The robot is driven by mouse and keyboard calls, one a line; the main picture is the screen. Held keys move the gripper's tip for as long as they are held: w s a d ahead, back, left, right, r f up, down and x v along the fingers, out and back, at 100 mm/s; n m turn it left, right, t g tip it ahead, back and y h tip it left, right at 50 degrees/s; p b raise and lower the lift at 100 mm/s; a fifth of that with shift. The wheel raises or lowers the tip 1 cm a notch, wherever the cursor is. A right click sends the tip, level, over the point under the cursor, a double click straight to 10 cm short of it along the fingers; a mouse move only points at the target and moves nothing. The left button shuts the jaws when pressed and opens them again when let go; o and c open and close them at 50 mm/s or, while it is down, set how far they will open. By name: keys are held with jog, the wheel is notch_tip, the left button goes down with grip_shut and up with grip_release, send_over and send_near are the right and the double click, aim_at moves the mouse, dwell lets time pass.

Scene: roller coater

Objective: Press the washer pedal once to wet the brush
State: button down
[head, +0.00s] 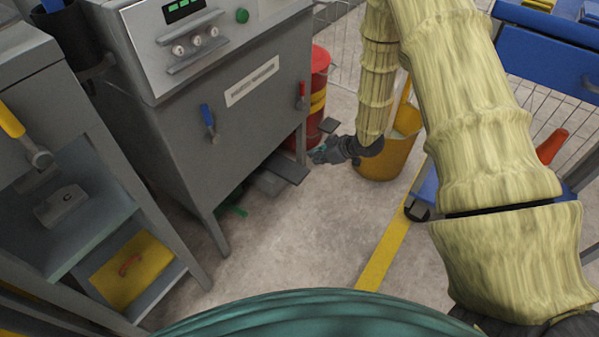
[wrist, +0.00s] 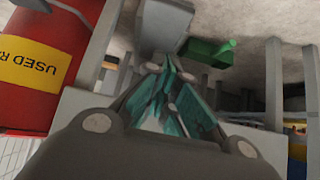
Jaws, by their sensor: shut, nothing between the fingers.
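A flat grey pedal plate (head: 286,167) sits low under the right side of the grey machine (head: 235,125), near the floor. My gripper (head: 317,157) is low, just right of this plate in the head view, its fingers pointing left toward the machine. The fingers are shut and empty. In the wrist view the fingertips (wrist: 169,66) point at a grey plate (wrist: 166,24) that appears to be the pedal. Whether they touch it I cannot tell. The brush is not identifiable in either view.
A red drum (head: 318,88) with a yellow label stands behind the machine; it fills the left of the wrist view (wrist: 40,55). A green piece (head: 233,208) lies under the machine. A yellow bucket (head: 385,158) stands right of my gripper. The floor in front is clear.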

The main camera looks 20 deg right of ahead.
jog(key=b, duration=0.6)
send_near(291, 170)
jog(key=shift+w+a+r, duration=0.1)
jog(key=shift+w+a, duration=0.95)
jog(key=shift+w, duration=0.1)
jog(key=shift+f+b, duration=0.5)
jog(key=shift+f, duration=0.35)
jog(key=shift+f+b, duration=0.6)
jog(key=shift+f, duration=0.3)
